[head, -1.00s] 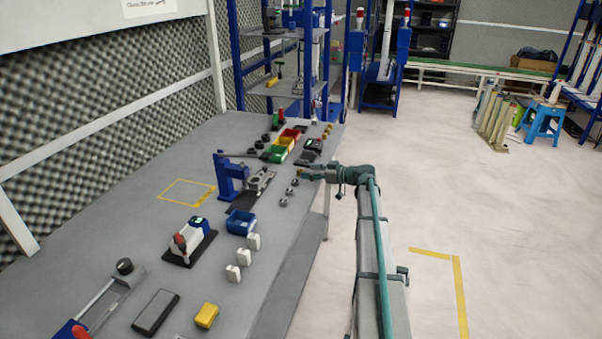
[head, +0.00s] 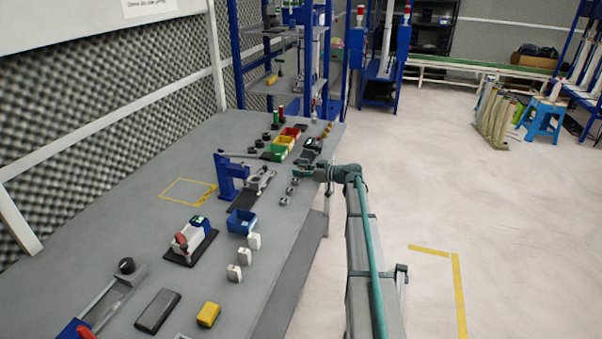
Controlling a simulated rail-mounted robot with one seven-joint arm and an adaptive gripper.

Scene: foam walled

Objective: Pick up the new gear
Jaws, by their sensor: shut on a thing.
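My gripper (head: 301,172) is over the right edge of the grey bench, pointing left. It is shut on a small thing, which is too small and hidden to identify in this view. Small round grey gear-like parts lie in a row just below it in the picture: one near the fingertips (head: 295,181), one in the middle (head: 290,190) and one nearest the camera (head: 283,201). I cannot tell which part is the new gear.
A blue press (head: 231,176) and a fixture (head: 259,181) stand left of my gripper. A blue bin (head: 241,222) and white blocks (head: 254,241) are nearer. Green (head: 274,153), yellow and red bins are behind.

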